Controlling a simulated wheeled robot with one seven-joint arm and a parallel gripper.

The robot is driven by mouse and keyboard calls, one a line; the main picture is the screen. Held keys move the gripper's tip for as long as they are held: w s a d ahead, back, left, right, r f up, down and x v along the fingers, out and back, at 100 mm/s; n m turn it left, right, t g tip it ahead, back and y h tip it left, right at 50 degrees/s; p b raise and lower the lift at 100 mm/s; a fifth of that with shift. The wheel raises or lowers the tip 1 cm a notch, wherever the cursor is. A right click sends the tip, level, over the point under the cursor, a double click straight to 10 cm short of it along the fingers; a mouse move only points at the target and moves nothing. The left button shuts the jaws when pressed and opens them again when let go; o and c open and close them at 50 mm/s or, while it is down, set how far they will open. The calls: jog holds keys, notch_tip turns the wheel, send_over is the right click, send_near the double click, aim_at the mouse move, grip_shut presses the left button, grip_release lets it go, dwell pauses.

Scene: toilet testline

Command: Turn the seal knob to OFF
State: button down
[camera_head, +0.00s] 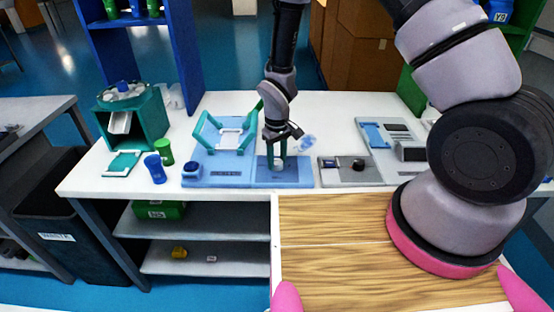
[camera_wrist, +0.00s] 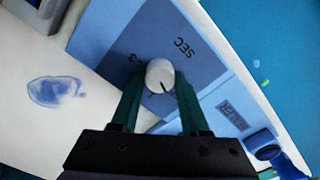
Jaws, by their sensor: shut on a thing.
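The seal knob (camera_wrist: 159,72) is a round white knob with a dark pointer line, on a dark blue panel (camera_wrist: 205,65) marked "SEC" and "3". It also shows small in the head view (camera_head: 278,165), on the front right of the light blue sealer (camera_head: 214,166). My gripper (camera_wrist: 158,82) points down at the panel, its green fingers shut on the knob, one on each side. The pointer line lies towards the gripper's side of the knob. No OFF mark is readable; the fingers cover part of the dial.
A grey box with a black knob (camera_head: 357,164) stands right of the sealer. A clear bag-like thing (camera_wrist: 56,91) lies beside the panel. A blue cup (camera_head: 155,168) and a green cup (camera_head: 164,151) stand to the left. The white table's front edge is close.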

aim_at(277, 161)
jog(key=shift+n, duration=0.6)
jog(key=shift+c, duration=2)
grip_release()
jog(key=shift+r, duration=0.1)
notch_tip(277, 161, up, 11)
